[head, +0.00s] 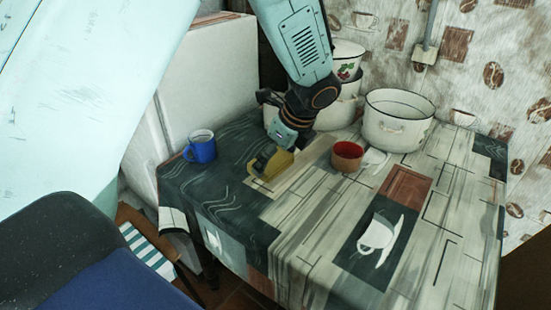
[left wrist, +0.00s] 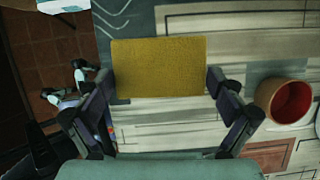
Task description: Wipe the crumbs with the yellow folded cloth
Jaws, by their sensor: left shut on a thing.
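The yellow folded cloth (head: 281,162) is on or just above the back left part of the table, tilted in the head view. It fills the upper middle of the left wrist view (left wrist: 158,67) as a flat mustard rectangle. My left gripper (head: 268,161) is shut on it. In the left wrist view the gripper's dark fingers (left wrist: 160,83) stand at the cloth's left and right edges. I cannot make out any crumbs on the patterned tablecloth; the cloth and gripper hide part of it. My right gripper is not in view.
A blue mug (head: 202,150) stands left of the cloth near the table's edge. A red-brown bowl (head: 346,164) stands to the right. A large white enamel pot (head: 397,130) and stacked pots (head: 346,60) stand behind. The table's front right (head: 440,235) is clear.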

